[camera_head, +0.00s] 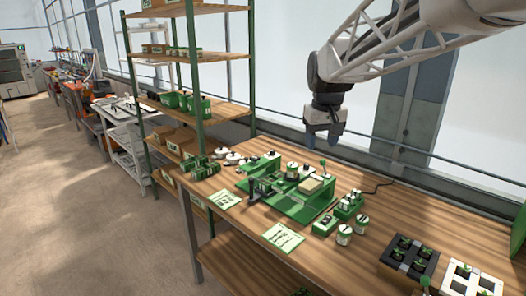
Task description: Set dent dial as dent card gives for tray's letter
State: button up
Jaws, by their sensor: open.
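The green tray seeder (290,208) stands on the wooden bench. It carries round knobs or dials, a pale block and an upright lever, but I cannot tell which part is the dent dial or read its setting. Two pale printed cards lie in front of it, a left card (225,199) and a right card (283,237). Their print is too small to read, so I cannot tell which is the dent card. No tray letter is legible. My gripper (322,140) hangs above and behind the seeder, pointing down, apart from everything, open and empty.
A black tray with plants (391,261) and a white tray (448,283) sit at the bench's right. Small green-and-white jars (344,234) stand beside the seeder. A green-posted shelf rack (196,90) rises at the left. A cable lies behind the seeder.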

jog(key=w+a+n, duration=0.1)
jog(key=w+a, duration=0.1)
jog(key=w, duration=1.1)
jog(key=n+g, duration=0.2)
jog(key=n, duration=0.1)
send_near(272, 150)
jog(key=shift+s+d+f, duration=0.2)
jog(key=shift+s+f, duration=0.25)
jog(key=shift+s, duration=0.2)
jog(key=shift+w+a+f, duration=0.15)
jog(key=shift+w+f, duration=0.3)
jog(key=shift+f, duration=0.15)
jog(key=shift+f, duration=3.8)
jog(key=c, duration=0.9)
